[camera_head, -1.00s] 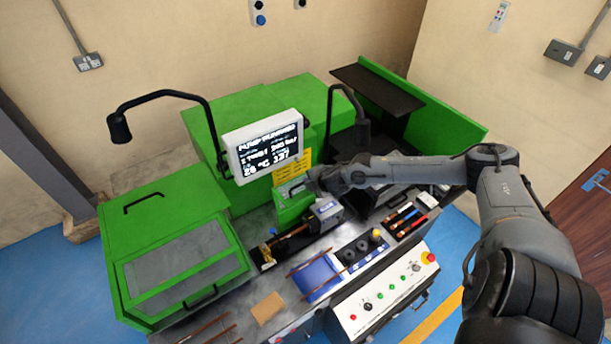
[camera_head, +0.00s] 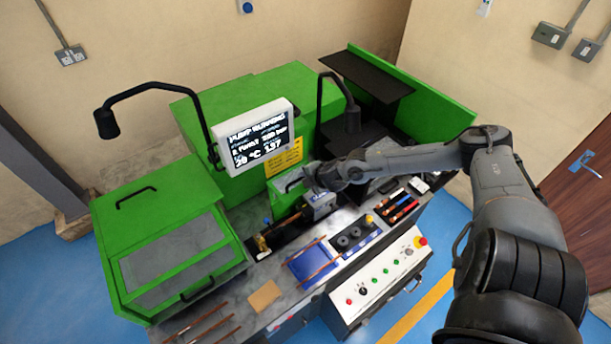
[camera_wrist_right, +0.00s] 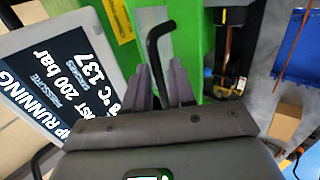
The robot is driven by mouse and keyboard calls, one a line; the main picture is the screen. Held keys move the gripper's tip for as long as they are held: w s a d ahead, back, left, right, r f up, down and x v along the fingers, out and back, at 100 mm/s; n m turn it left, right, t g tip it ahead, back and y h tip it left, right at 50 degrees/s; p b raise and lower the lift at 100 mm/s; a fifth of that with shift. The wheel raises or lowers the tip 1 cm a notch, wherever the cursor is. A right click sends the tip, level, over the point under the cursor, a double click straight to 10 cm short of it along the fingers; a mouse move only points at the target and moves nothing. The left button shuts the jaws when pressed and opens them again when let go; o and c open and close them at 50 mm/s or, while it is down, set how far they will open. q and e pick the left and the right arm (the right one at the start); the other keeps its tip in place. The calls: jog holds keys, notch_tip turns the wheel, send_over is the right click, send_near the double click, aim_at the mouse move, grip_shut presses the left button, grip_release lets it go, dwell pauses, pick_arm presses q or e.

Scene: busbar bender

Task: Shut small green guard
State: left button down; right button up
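The small green guard (camera_head: 283,200) is an upright green panel in the middle of the machine, below the screen. The tooling in front of it shows uncovered. The guard's black handle (camera_wrist_right: 154,55) is a bent bar in the right wrist view, against the green panel (camera_wrist_right: 188,35). My right gripper (camera_head: 308,177) is at the guard's upper right edge. In the wrist view, its two grey fingers (camera_wrist_right: 160,78) stand apart on either side of the handle bar, with a narrow gap seeming to show. Firm contact cannot be made out. My left gripper is out of view.
The screen (camera_head: 253,136) stands close behind the guard, and a black lamp arm (camera_head: 334,80) rises beside it. The large green guard (camera_head: 165,245) is at left. A blue tray (camera_head: 310,262) and the control panel (camera_head: 375,283) lie in front.

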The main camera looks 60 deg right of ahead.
jog(key=shift+o, duration=1)
jog(key=shift+w+r, duration=0.1)
jog(key=shift+r, duration=0.05)
jog(key=shift+r, duration=0.25)
jog(key=p+v, duration=0.2)
jog(key=v, duration=0.8)
jog(key=shift+s, duration=0.3)
jog(key=shift+a, duration=0.1)
